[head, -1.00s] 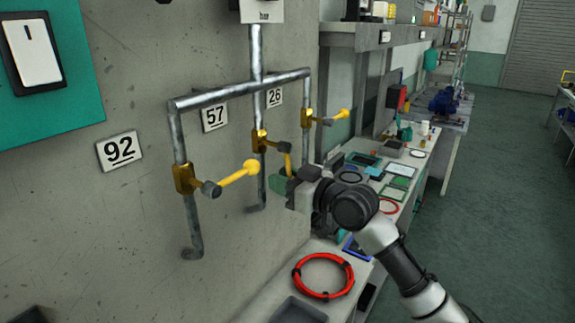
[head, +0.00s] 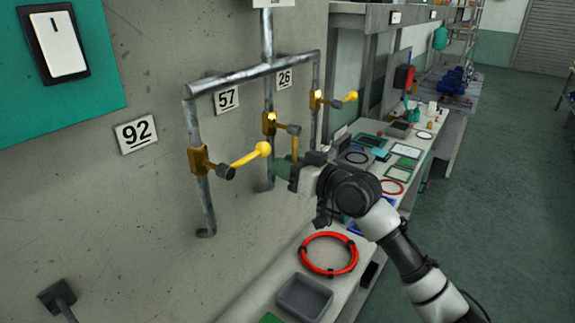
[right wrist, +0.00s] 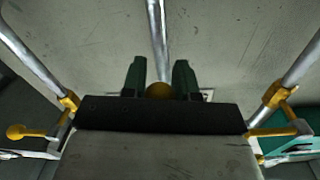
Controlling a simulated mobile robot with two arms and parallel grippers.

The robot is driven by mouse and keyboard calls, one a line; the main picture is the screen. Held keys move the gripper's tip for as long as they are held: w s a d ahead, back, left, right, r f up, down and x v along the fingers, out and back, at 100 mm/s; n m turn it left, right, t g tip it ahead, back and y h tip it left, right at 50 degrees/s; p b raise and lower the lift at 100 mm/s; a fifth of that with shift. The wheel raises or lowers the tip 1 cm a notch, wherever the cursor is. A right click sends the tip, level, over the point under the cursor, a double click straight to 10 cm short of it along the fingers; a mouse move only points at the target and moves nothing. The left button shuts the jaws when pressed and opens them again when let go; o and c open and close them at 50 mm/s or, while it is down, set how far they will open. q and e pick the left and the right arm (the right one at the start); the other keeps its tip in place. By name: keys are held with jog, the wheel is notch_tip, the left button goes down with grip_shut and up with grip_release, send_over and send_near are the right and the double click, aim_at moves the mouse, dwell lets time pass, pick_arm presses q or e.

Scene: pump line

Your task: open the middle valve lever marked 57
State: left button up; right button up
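The middle valve (head: 269,123) sits on the middle pipe below the white sign 57 (head: 227,100). Its yellow lever (head: 295,145) points down from its grey hub, and its lower end is hidden behind my right gripper (head: 281,172). In the right wrist view the lever's yellow ball end (right wrist: 160,90) fills the gap between the two green fingers, and the gripper looks shut on it. My left gripper is in neither view.
The valve under 92 (head: 198,160) and the valve under 26 (head: 316,100) have yellow levers pointing out rightward, one on each side. Below are a red hose coil (head: 329,254) and a grey tray (head: 304,297). A cluttered bench runs back at right; the floor beyond is clear.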

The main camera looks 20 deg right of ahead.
jog(key=o, duration=0.4)
jog(key=shift+o, duration=0.2)
jog(key=shift+s+d, duration=0.1)
jog(key=shift+s, duration=0.1)
jog(key=b+v, duration=0.4)
jog(key=v, duration=0.6)
jog(key=shift+s+b, duration=0.2)
jog(key=shift+b, duration=0.1)
jog(key=shift+f, duration=0.1)
